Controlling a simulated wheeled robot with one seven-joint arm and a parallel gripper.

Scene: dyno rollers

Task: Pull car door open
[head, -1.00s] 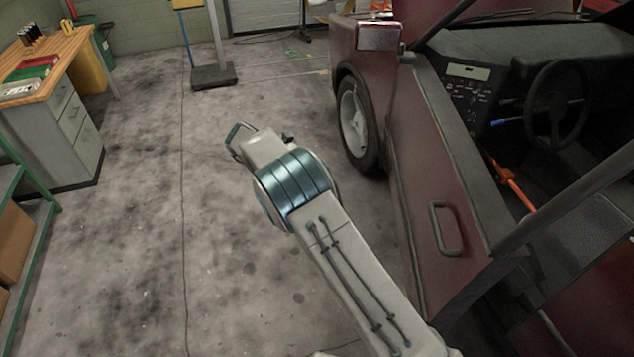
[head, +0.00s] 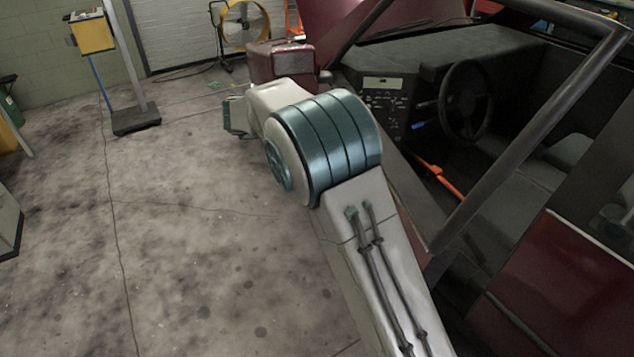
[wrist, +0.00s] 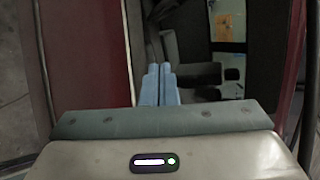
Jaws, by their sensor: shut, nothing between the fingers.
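The dark red car fills the right of the head view. Its door (head: 402,212) shows only as a thin strip beside my arm; the pull handle is hidden behind the arm. In the wrist view my gripper (wrist: 159,72) is shut and empty, its two pale blue fingers side by side. They point toward the dark car interior (wrist: 185,45), just right of a red car panel (wrist: 88,55). No handle shows there, and I cannot tell whether the fingers touch the car. In the head view my fingers cannot be made out.
A dark window bar (head: 535,125) crosses the right side. The steering wheel (head: 466,103) is inside the car. A yellow fan (head: 243,27) and a stand (head: 136,120) are farther back. The concrete floor (head: 200,240) at left is clear.

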